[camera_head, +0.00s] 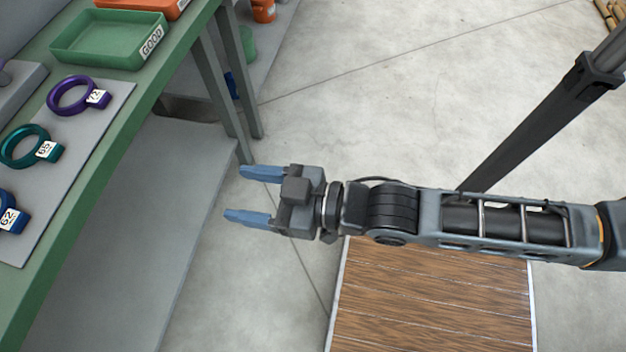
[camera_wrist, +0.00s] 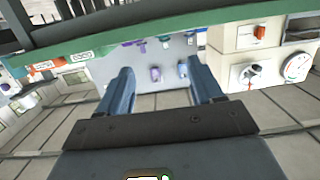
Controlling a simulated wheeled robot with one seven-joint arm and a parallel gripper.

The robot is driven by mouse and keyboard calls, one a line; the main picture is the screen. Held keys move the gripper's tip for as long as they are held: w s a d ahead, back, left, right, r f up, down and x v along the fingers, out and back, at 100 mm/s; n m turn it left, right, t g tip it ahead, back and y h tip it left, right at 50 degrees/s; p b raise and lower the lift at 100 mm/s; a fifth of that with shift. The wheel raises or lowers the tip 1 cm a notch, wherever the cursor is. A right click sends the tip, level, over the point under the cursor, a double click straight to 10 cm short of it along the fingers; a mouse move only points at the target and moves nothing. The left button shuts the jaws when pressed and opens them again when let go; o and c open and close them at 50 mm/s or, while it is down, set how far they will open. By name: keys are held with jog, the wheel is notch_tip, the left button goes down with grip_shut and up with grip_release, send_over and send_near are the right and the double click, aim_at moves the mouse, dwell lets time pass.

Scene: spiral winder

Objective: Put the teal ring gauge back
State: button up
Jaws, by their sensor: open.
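The teal ring gauge (camera_head: 24,147) lies on a grey mat on the green bench at the left in the head view, with a white tag reading 65. It lies between the purple ring gauge (camera_head: 73,96) and the blue ring gauge (camera_head: 10,215). My gripper (camera_head: 254,194) is open and empty, well to the right of the bench, pointing left with its two blue fingers apart. In the wrist view the fingers (camera_wrist: 158,95) stand apart with nothing between them. The small coloured items beyond them are too small to tell apart surely.
A green tray labelled GOOD (camera_head: 110,40) stands at the bench's back, beside an orange tray (camera_head: 145,5). A lower grey shelf (camera_head: 140,220) lies under the bench. A brown wooden surface (camera_head: 430,295) is below my arm.

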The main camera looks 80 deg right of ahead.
jog(key=s+r, duration=0.3)
jog(key=s, duration=0.4)
jog(key=s+r+g, duration=0.1)
jog(key=s+r, duration=0.2)
jog(key=s, duration=0.4)
jog(key=shift+d+r, duration=0.25)
